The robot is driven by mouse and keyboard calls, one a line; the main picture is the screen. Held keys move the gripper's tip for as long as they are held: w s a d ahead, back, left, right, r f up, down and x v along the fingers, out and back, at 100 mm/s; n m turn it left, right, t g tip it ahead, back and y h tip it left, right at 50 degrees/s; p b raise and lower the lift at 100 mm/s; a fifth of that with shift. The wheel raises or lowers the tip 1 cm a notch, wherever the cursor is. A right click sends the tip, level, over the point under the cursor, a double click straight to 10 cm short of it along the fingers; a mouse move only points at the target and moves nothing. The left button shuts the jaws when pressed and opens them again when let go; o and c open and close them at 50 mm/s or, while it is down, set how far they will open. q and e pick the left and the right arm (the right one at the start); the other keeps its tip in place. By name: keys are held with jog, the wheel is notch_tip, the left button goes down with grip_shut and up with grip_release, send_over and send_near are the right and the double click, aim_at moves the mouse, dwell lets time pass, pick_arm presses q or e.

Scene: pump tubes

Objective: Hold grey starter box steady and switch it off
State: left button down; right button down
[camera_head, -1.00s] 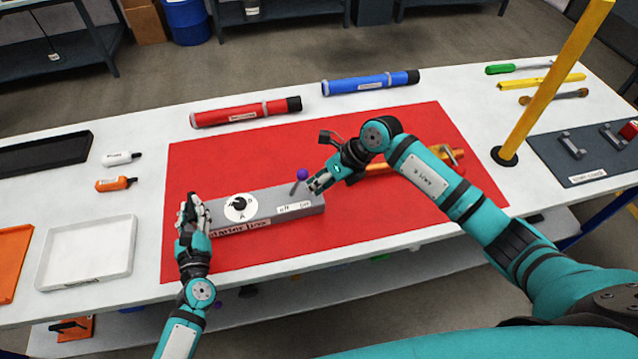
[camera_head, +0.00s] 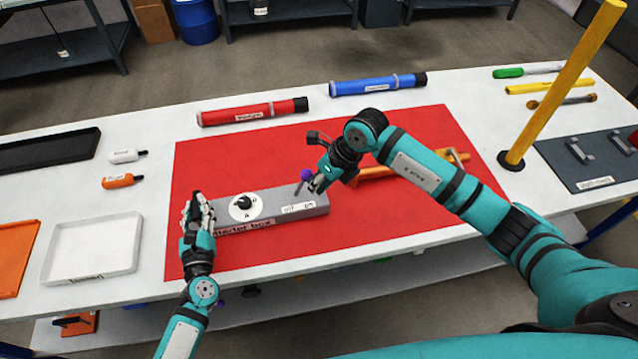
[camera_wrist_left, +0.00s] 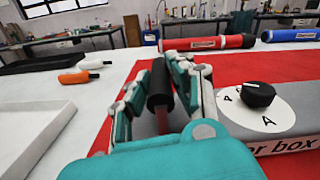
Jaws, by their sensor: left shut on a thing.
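The grey starter box (camera_head: 270,214) lies on the red mat, with a black dial on a white disc (camera_head: 244,206) and a lever with a purple knob (camera_head: 306,175) near its right end. The lever leans up and slightly right. My left gripper (camera_head: 199,204) is at the box's left end. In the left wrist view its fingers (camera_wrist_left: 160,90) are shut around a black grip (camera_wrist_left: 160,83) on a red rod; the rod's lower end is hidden. My right gripper (camera_head: 316,183) is beside the lever, on its right; its jaw opening and any contact are unclear.
Red (camera_head: 252,113) and blue (camera_head: 378,84) tubes lie behind the mat (camera_head: 220,265). An orange tool (camera_head: 385,173) lies behind my right arm. A yellow post (camera_head: 560,85) stands at right. A white tray (camera_head: 93,275) and two small bottles are at left.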

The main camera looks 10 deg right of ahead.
jog(key=shift+a+r+h, duration=0.4)
jog(key=shift+a, duration=0.4)
jog(key=shift+a+r+h, duration=0.2)
jog(key=shift+a+h, duration=0.75)
jog(key=shift+h, duration=0.05)
jog(key=shift+a, duration=1.2)
jog(key=shift+r, duration=0.7)
jog(key=shift+s, duration=0.1)
